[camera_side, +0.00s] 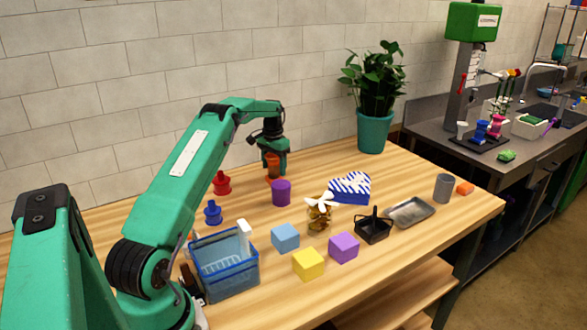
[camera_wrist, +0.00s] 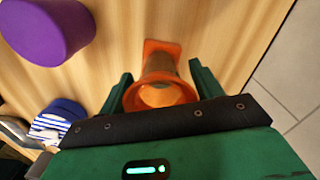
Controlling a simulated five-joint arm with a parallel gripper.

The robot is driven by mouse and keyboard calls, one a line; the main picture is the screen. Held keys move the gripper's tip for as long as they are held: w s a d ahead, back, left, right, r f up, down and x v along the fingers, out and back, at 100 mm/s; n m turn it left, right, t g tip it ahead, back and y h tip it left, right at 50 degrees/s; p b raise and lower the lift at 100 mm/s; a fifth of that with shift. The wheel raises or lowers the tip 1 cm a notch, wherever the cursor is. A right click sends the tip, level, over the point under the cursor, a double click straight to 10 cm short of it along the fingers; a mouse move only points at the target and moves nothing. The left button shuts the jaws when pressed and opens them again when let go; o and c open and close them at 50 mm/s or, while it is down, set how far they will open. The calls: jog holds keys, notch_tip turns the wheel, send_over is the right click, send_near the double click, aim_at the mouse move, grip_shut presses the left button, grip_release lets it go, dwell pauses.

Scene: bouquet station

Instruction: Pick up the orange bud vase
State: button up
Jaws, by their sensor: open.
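The orange bud vase (camera_side: 272,172) stands near the back of the table in the side view, partly covered by my gripper (camera_side: 276,164). In the wrist view the orange bud vase (camera_wrist: 161,71) has a square base and a wide round opening facing the camera. My gripper (camera_wrist: 159,82) is open in the wrist view. Its green fingers lie on either side of the vase, with a visible gap at each side. The side view does not clearly show the gap between fingers and vase.
A purple cylinder (camera_side: 281,192) stands close in front of the vase. Red (camera_side: 222,183) and blue (camera_side: 213,212) pieces stand to its left. A striped heart box (camera_side: 350,188) and potted plant (camera_side: 375,100) are to the right. Wood by the vase's right is bare in the wrist view.

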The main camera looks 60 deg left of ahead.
dwell(0.5)
jog(key=c, duration=1.3)
jog(key=shift+r, duration=0.1)
jog(key=shift+r, duration=1.75)
jog(key=shift+w+d+r, duration=0.1)
jog(key=shift+d+r, duration=0.1)
jog(key=shift+r, duration=0.15)
jog(key=d+r, duration=0.2)
jog(key=d, duration=0.1)
jog(key=w+d+r, duration=0.1)
jog(key=d+r, duration=0.1)
jog(key=d, duration=0.2)
jog(key=w+d+r, duration=0.1)
jog(key=d+r, duration=0.1)
jog(key=d, duration=0.2)
jog(key=shift+r, duration=0.3)
